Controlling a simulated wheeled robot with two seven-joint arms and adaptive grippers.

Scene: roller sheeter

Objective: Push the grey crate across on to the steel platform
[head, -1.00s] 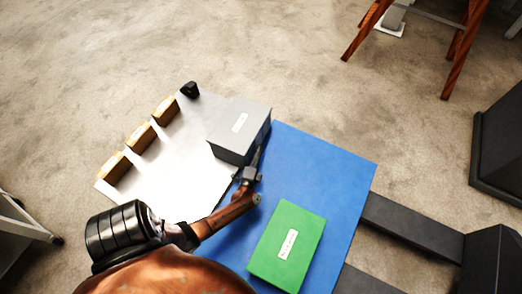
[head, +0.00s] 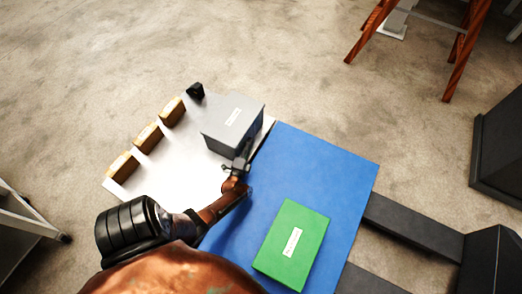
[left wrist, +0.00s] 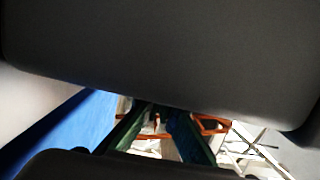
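The grey crate (head: 229,121), a closed box with a white label, stands upright at the right-hand part of the pale steel platform (head: 170,178). A strip of platform shows between the crate and the blue surface (head: 330,170). My left gripper (head: 246,150) is at the crate's near right side, seemingly against it; exact contact is hard to see. My right gripper is out of view.
A green box (head: 292,245) with a white label lies on the blue surface. Several wooden blocks (head: 148,137) line the platform's far left edge, with a small black block (head: 195,91) at its far corner. The platform's middle is clear.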

